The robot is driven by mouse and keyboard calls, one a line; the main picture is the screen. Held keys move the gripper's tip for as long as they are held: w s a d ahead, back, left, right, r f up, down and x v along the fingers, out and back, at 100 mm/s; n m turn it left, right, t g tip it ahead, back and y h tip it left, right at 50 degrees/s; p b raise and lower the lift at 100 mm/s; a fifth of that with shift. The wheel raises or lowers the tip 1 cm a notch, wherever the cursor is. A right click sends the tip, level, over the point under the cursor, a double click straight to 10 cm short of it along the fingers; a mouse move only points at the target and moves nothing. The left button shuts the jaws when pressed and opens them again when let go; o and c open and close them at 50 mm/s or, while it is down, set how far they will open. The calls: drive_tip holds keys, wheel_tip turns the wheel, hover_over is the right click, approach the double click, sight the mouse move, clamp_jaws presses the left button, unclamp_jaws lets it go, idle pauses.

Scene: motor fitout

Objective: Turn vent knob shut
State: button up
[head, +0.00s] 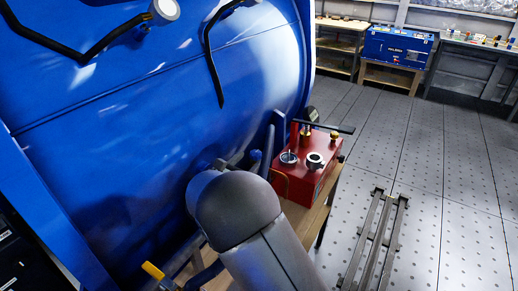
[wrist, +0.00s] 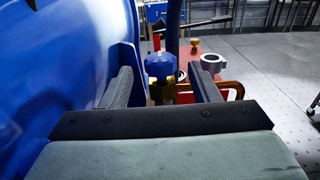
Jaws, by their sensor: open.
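In the wrist view, a blue ribbed knob (wrist: 160,65) sits on a brass valve body (wrist: 163,90), with a copper-coloured pipe (wrist: 232,88) running off to the right. It looks like the vent knob, but I see no label. My gripper (wrist: 165,78) is open, one dark finger to the left of the knob and valve and one to the right. A gap shows on both sides, and I cannot tell how far ahead of the fingertips the knob is. In the head view my arm hides most of the gripper and the valve.
A red pump box (head: 310,185) with gauges and a brass knob (head: 334,135) stands on a wooden bench just beyond. The large blue tank (head: 130,120) curves close along the left. A metal rail frame (head: 375,240) lies on the floor at right. Open floor lies beyond.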

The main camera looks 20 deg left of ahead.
sight(259, 151)
drive_tip(key=p+x, duration=0.1)
drive_tip(key=x, duration=0.5)
drive_tip(key=shift+w+d, duration=0.15)
drive_tip(key=shift+w, duration=0.15)
drive_tip(key=c, duration=1)
